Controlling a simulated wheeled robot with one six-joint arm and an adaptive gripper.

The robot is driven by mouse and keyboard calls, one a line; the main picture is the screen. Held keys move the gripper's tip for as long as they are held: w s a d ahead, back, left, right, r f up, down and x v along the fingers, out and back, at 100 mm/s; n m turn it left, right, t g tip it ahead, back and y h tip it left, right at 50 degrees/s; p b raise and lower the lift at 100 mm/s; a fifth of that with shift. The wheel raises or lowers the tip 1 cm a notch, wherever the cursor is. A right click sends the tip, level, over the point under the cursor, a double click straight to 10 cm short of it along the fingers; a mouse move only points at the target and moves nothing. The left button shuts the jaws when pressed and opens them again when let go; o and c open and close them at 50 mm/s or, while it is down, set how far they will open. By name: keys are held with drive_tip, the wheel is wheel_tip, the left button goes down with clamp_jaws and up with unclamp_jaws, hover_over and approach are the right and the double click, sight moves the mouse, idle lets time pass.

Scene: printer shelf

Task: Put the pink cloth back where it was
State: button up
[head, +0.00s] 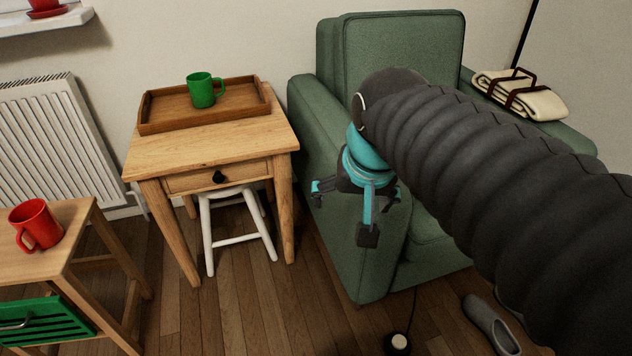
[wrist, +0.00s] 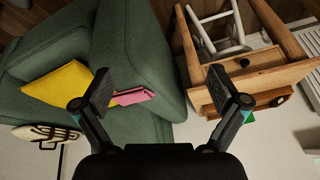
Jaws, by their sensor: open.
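The pink cloth (wrist: 133,97) shows in the wrist view as a small folded piece on the green armchair (wrist: 140,60), at the inner side of the armrest nearer the wooden table. I cannot tell whether it rests on the armrest or against the seat or backrest. In the head view it is hidden. My gripper (head: 345,212) is open and empty, in front of the armchair's left armrest in the head view. In the wrist view the cloth shows between the spread fingers of my gripper (wrist: 165,95), near the left fingertip and apparently farther away.
A yellow cushion (wrist: 60,85) lies on the armchair. A strapped cream blanket (head: 520,93) is on its right armrest. A wooden table (head: 205,148) holds a tray (head: 150,122) with a green mug (head: 202,90); a white stool (head: 240,238) stands beneath. A red mug (head: 37,223) is at left.

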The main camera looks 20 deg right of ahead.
drive_tip(key=s+a+f+n+t, duration=0.1)
drive_tip(key=s+f+n, duration=0.2)
drive_tip(key=s+f, duration=0.1)
drive_tip(key=shift+s+a+f, duration=0.35)
drive_tip(key=shift+s+a, duration=0.05)
drive_tip(key=shift+s, duration=0.3)
drive_tip(key=shift+r, duration=0.1)
drive_tip(key=shift+r+p, duration=0.5)
drive_tip(key=shift+p, duration=0.1)
